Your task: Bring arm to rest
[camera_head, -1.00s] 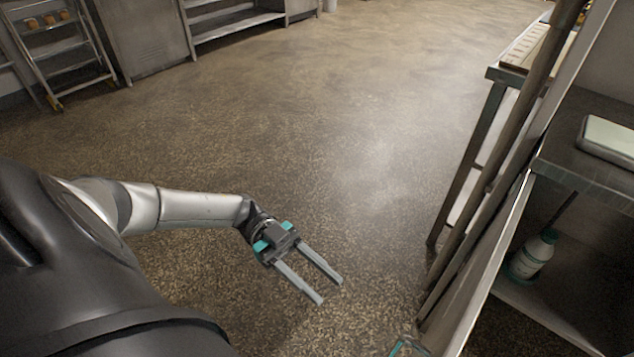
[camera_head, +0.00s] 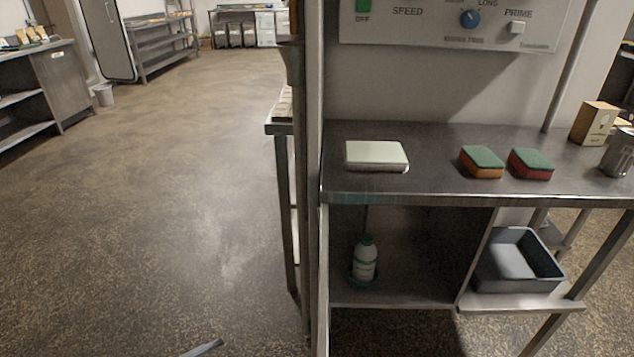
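A single grey fingertip of my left gripper (camera_head: 203,348) shows at the bottom edge of the head view, over the bare floor. The rest of that gripper and its arm is cut off below the frame, so I cannot tell how far its fingers are apart. Nothing is seen in contact with the fingertip. My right arm and gripper are not in view.
A steel counter (camera_head: 440,185) on the right holds a white-topped tray (camera_head: 376,156), a green-orange sponge (camera_head: 482,162) and a green-red sponge (camera_head: 531,164). Below are a white bottle (camera_head: 365,262) and a grey bin (camera_head: 517,262). The floor (camera_head: 170,190) at left is clear.

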